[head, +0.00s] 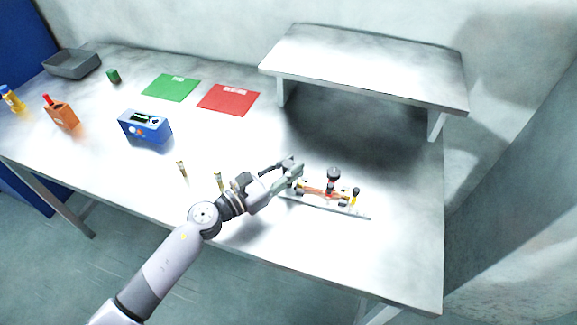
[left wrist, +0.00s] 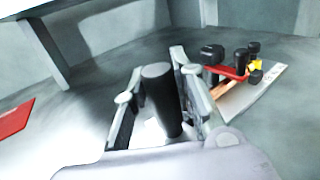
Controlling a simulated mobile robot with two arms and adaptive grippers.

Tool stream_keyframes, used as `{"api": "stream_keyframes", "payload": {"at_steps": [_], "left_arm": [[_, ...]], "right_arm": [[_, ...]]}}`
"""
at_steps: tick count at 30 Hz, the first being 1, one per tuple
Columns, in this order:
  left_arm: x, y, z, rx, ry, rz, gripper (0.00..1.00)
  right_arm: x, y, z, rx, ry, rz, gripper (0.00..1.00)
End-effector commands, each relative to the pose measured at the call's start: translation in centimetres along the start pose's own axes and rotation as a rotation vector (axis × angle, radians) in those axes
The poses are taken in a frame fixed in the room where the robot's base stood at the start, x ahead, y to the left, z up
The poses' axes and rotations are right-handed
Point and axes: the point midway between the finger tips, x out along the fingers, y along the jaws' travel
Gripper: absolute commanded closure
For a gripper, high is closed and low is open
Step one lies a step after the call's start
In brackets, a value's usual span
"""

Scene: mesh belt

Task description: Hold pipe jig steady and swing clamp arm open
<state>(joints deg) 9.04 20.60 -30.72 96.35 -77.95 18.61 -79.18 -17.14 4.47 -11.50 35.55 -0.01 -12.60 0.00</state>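The pipe jig (head: 345,211) is a pale flat plate near the front right of the table, with a red clamp arm, a copper-coloured pipe, black knobs and a yellow part. In the left wrist view the red clamp arm (left wrist: 226,72) lies across the pipe (left wrist: 232,86). My left gripper (head: 290,172) is at the jig's left end. In the left wrist view a dark upright post (left wrist: 160,95) stands between its fingers. The fingertips look close to both sides, but I cannot tell whether they press on it. My right gripper is out of view.
A white raised shelf (head: 365,65) stands behind the jig. Two small upright pieces (head: 181,170) stand left of my gripper.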

Motion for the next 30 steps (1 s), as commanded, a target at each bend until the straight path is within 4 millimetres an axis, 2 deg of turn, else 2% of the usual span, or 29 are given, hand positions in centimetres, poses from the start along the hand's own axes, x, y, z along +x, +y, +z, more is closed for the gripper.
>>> {"api": "stream_keyframes", "payload": {"at_steps": [9,22,23,30], "left_arm": [[-0.02,0.01,-0.02,0.000,0.000,0.000,1.00],[-0.02,0.01,-0.02,0.000,0.000,0.000,1.00],[-0.02,0.01,-0.02,0.000,0.001,0.000,0.76],[-0.02,0.01,-0.02,0.000,0.000,0.000,0.60]], "right_arm": [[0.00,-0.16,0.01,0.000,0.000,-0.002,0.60],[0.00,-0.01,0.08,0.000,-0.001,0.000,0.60],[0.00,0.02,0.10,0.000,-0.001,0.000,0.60],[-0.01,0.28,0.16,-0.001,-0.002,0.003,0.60]]}}
